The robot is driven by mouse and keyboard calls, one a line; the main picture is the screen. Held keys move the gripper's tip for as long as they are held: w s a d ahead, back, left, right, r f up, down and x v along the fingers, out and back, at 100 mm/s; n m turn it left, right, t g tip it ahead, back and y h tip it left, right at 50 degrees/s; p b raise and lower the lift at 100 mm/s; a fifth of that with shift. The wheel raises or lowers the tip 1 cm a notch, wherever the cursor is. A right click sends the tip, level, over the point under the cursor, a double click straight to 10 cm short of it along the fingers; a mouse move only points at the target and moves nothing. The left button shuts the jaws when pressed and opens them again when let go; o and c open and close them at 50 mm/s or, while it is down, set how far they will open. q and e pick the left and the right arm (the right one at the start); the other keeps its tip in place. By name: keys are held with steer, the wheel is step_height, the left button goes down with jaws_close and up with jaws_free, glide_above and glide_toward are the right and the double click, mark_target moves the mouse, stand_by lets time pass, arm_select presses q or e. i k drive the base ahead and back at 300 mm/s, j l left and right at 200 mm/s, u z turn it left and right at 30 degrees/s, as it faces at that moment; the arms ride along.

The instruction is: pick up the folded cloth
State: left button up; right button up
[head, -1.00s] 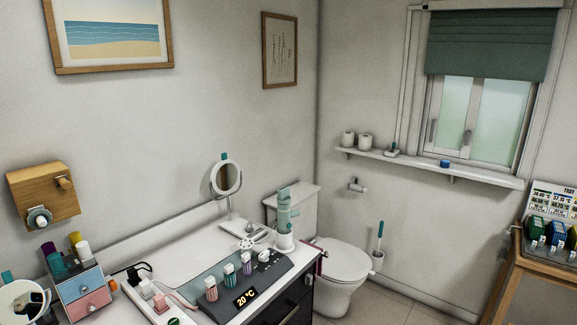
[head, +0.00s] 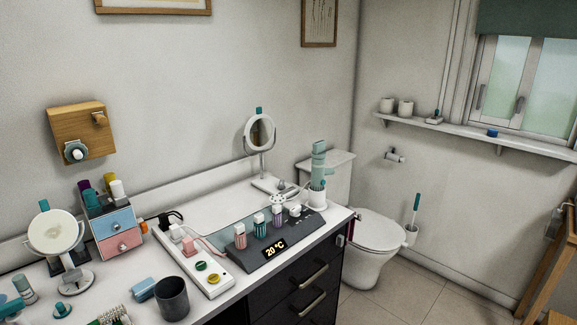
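A small light-blue, rounded block-like item (head: 143,289) lies on the white vanity top (head: 205,312) in the head view, just left of a dark grey cup (head: 172,298). It may be the folded cloth, but it is too small to tell. A dark red item (head: 351,228) shows at the vanity's right end, and I cannot tell what it is. Neither of my grippers is in view.
A round mirror (head: 56,232) and a small drawer box (head: 118,232) stand behind. Brushes and small items crowd the front left.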

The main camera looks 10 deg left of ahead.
mark_target(143, 290)
steer(key=i+j+u, duration=0.1)
steer(key=u, duration=1.1)
